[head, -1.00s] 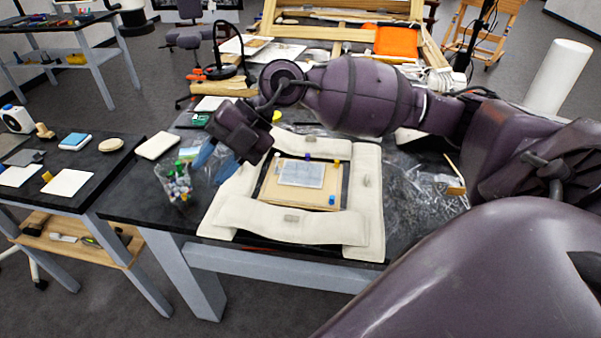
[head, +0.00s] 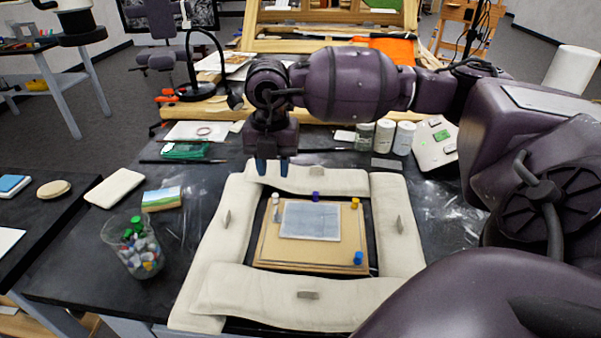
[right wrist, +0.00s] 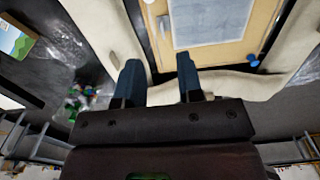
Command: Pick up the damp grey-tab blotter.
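A flat grey sheet with a pale edge (head: 310,221), which looks like the blotter, lies on a tan board (head: 300,256) inside a frame of cream pads. It also shows in the right wrist view (right wrist: 208,20). Small pegs stand around it: white-grey (head: 276,200), purple (head: 315,196), yellow (head: 354,203) and blue (head: 358,257). I cannot tell which tab belongs to the sheet, or whether it is damp. My right gripper (head: 271,168) points down at the back pad, behind and left of the sheet. Its blue fingers are apart and empty (right wrist: 159,80). My left gripper is out of view.
Cream pads with grey tabs (head: 305,308) surround the board on the black table. A clear cup of coloured pieces (head: 141,257), a landscape picture (head: 162,199) and a white pad (head: 114,188) stand left. Several jars (head: 384,134) and a white box (head: 435,143) stand behind right.

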